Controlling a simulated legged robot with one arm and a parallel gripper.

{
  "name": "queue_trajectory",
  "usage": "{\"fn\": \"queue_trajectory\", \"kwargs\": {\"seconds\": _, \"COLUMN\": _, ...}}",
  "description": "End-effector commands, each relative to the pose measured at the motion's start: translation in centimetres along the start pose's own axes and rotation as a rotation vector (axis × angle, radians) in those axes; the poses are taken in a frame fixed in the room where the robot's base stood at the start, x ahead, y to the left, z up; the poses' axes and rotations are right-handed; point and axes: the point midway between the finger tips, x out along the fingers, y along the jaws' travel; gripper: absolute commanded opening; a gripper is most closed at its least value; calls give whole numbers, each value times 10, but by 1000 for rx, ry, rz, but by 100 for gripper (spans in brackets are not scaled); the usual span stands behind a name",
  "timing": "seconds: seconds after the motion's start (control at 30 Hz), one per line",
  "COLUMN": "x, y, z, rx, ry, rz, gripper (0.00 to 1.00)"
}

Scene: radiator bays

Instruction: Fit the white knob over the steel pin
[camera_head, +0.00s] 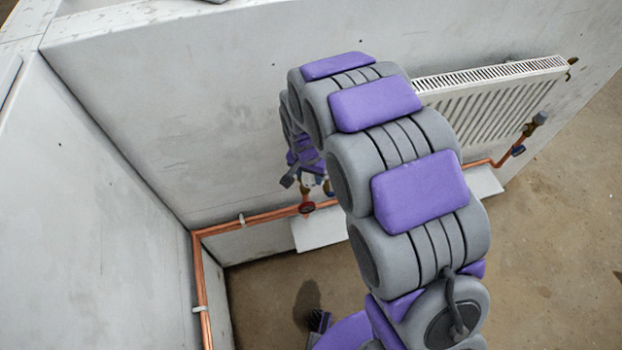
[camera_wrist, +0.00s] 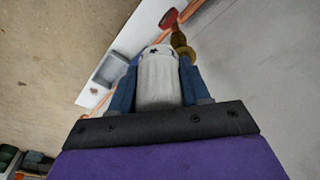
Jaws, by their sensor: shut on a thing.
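The white knob (camera_wrist: 158,85) is between the two blue fingers of my gripper (camera_wrist: 160,66) in the wrist view. My gripper is shut on it, and its far end has small dark marks. A brass valve body (camera_wrist: 180,42) shows just beyond the knob, a little to the right. I cannot tell whether the knob touches it. In the head view my gripper (camera_head: 305,180) is beside the radiator's left end, partly hidden by my own arm, with a small white patch at its tip by the brass fittings. I cannot make out the steel pin in either view.
A copper pipe (camera_head: 265,217) runs along the wall with a dark red handwheel (camera_head: 306,208). A white ledge (camera_head: 318,232) is below it. A grey tray (camera_wrist: 109,70) shows in the wrist view. The white radiator (camera_head: 495,100) hangs on the wall, with another valve (camera_head: 537,121) at its right end.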

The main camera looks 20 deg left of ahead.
Motion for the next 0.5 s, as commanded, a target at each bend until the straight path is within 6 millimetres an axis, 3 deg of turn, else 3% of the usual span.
{"fn": "queue_trajectory", "kwargs": {"seconds": 0.5, "x": 17, "y": -29, "z": -34, "rx": -1, "ry": 0, "rz": 2, "gripper": 8}}
